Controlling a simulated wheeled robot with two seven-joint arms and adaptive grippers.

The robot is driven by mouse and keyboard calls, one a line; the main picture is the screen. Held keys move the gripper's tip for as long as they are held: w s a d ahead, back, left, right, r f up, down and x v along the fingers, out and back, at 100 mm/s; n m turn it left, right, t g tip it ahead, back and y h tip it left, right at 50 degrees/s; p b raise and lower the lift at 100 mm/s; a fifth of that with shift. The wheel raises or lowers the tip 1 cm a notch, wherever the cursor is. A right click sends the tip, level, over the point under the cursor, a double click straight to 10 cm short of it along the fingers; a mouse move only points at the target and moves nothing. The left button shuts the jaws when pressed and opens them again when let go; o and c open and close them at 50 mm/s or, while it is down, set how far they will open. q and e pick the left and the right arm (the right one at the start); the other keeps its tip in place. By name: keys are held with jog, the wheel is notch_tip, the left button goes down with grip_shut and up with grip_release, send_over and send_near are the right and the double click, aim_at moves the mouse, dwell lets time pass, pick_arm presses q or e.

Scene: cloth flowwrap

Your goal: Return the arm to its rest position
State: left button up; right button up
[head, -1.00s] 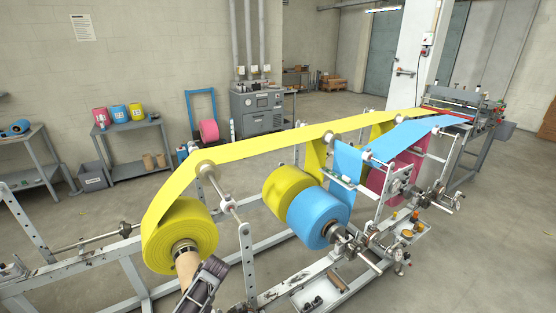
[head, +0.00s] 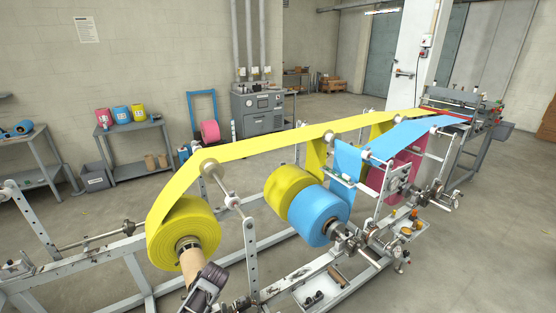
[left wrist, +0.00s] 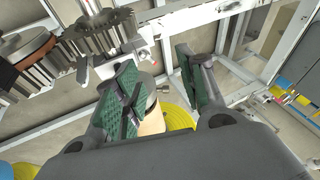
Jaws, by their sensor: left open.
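A yellow film roll (head: 168,238) sits on the near spindle of the frame, with its tan core (head: 195,270) sticking out toward me. Its yellow web (head: 250,147) runs up over rollers to the machine at the back. My left gripper (head: 210,272) is at the bottom of the head view, at the near end of the core. In the left wrist view its two green-padded fingers (left wrist: 165,85) stand apart. The core (left wrist: 152,121) and yellow roll (left wrist: 176,115) show behind and between them. I cannot tell whether a finger touches the core. My right gripper is out of view.
A blue roll (head: 325,218) and another yellow roll (head: 285,190) sit further right on the white metal frame (head: 251,262). A frame upright stands just right of my left gripper. Shelves (head: 140,150) stand at the back left. The floor at right is clear.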

pick_arm(q)
jog(key=s+d+r+m+t+h, duration=0.25)
jog(key=s+r+m, duration=0.35)
jog(key=s, duration=0.5)
jog(key=s+d+r+m+t+h, duration=0.1)
jog(key=s+d+r+m+h, duration=0.25)
jog(key=s+r, duration=0.55)
jog(key=s+f+g+b, duration=0.1)
jog(key=s+f, duration=0.1)
jog(key=f, duration=1.6)
jog(key=s+f+g+b, duration=0.1)
jog(key=s+f, duration=0.1)
jog(key=f, duration=1.7)
jog(key=s+a+f+b, duration=0.1)
jog(key=s+a+f, duration=0.1)
jog(key=s+f, duration=0.8)
jog(key=s+a+f+g+b, duration=0.1)
jog(key=s+f, duration=0.9)
jog(key=s, duration=0.2)
jog(key=shift+a+f+y, duration=0.35)
jog(key=shift+a+y, duration=0.05)
